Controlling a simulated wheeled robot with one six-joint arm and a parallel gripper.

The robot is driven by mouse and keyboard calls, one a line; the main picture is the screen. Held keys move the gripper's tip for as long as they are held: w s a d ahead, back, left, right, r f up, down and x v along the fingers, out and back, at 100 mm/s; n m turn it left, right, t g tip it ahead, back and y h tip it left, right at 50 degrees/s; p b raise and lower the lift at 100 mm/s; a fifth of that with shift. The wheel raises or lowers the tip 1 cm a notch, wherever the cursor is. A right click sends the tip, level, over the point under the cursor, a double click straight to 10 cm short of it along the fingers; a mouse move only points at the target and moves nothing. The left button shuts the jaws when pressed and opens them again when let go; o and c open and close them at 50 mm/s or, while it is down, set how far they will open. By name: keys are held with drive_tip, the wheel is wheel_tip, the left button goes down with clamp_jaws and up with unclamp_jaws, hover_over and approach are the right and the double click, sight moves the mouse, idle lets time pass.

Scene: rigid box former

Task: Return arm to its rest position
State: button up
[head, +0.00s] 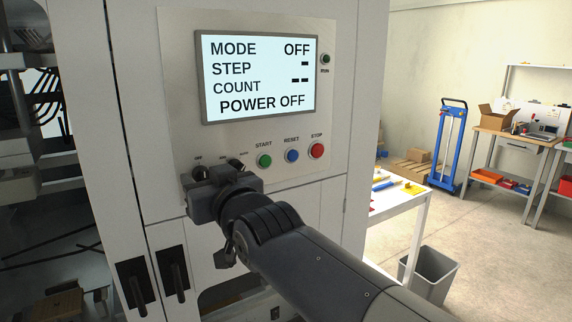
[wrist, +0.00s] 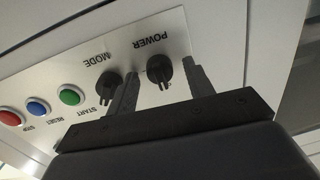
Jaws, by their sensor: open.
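My arm reaches up from the bottom right in the head view. My gripper (head: 216,174) is at the control panel (head: 180,60), below the display, and hides most of the two knobs there. In the wrist view my gripper (wrist: 160,84) is open. Its two fingers stand on either side of the black POWER knob (wrist: 161,69), which looks unheld between them. Whether a finger touches the knob cannot be told. The black MODE knob (wrist: 107,84) is just left of the left finger. The display (head: 258,78) reads MODE OFF and POWER OFF.
Green START (head: 264,161), blue RESET (head: 292,156) and red STOP (head: 316,151) buttons sit right of my gripper. Cabinet handles (head: 174,273) are below left. A white table (head: 398,205) and a grey bin (head: 432,273) stand at the right, with open floor beyond.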

drive_tip(key=shift+r+m+p, duration=0.1)
drive_tip(key=shift+m+p, duration=0.6)
drive_tip(key=shift+m, duration=0.1)
drive_tip(key=shift+f, duration=0.2)
